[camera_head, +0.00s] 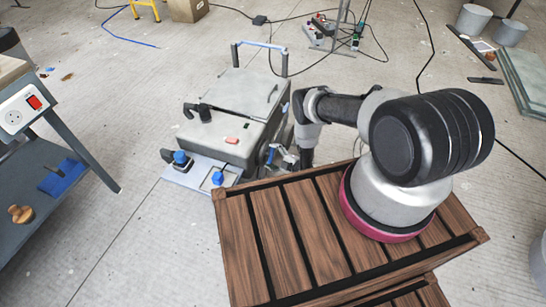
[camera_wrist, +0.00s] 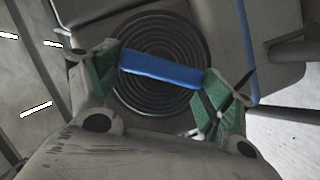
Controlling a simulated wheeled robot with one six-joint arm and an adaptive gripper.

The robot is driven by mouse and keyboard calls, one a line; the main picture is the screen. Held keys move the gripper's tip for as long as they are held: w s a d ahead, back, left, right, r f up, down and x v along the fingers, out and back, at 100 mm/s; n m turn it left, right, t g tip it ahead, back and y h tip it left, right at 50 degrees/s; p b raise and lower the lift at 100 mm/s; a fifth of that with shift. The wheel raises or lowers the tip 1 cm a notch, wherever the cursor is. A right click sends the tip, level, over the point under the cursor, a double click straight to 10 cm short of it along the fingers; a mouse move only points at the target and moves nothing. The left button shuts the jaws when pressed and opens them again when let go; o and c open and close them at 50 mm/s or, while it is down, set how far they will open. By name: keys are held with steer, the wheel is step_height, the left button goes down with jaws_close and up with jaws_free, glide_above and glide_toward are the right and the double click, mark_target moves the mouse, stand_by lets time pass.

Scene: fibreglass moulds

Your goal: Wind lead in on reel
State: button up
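In the wrist view a round dark reel (camera_wrist: 150,98) with concentric ridges sits on a grey housing (camera_wrist: 230,28). A blue bar (camera_wrist: 160,69) lies across its face. My gripper (camera_wrist: 163,76) has its green-padded fingers wide apart, one near each end of the bar. I cannot tell whether the pads touch it. In the head view a grey boxy machine (camera_head: 225,115) stands on the floor. My arm reaches down along its right side, and the gripper there is mostly hidden. The lead cannot be clearly made out on the reel.
A slatted wooden deck (camera_head: 285,235) fills the front. Dark cables (camera_head: 425,45) and a blue cable (camera_head: 115,37) cross the floor. Concrete floor is free at the lower left.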

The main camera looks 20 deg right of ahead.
steer(key=o, duration=0.3)
steer(key=shift+r, duration=0.1)
steer(key=shift+s+d, duration=0.35)
steer(key=shift+s, duration=0.05)
steer(key=v, duration=1.1)
